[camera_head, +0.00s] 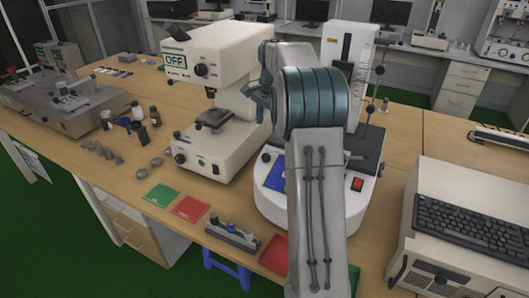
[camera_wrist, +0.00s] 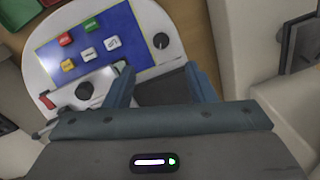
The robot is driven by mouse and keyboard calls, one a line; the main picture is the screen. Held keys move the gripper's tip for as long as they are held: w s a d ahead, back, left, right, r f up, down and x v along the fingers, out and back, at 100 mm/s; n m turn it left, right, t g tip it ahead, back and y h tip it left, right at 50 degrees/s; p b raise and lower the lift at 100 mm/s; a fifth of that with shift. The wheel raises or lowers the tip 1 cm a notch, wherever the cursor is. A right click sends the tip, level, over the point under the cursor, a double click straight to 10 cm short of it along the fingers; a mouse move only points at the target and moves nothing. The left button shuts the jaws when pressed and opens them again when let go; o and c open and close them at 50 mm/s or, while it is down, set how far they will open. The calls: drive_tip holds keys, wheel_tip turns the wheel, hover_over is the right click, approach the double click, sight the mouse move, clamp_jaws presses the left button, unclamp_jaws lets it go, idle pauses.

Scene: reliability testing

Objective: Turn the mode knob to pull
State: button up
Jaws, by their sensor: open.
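A white round-based tester (camera_head: 265,200) stands on the bench, partly hidden behind my arm. Its blue panel (camera_wrist: 72,52) carries red, green, yellow and white buttons.
A white instrument marked OFF (camera_head: 195,60) stands left of the tester. Green (camera_head: 161,195) and red (camera_head: 190,208) trays and a block with metal pieces (camera_head: 232,233) lie in front. A computer with a keyboard (camera_head: 474,222) is at right. Bare bench shows between.

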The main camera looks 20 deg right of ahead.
sight(266, 156)
drive_tip(key=f, duration=0.4)
drive_tip(key=w+f+p, duration=0.1)
drive_tip(key=f, duration=0.9)
drive_tip(key=shift+w, duration=0.25)
drive_tip(key=c, duration=1)
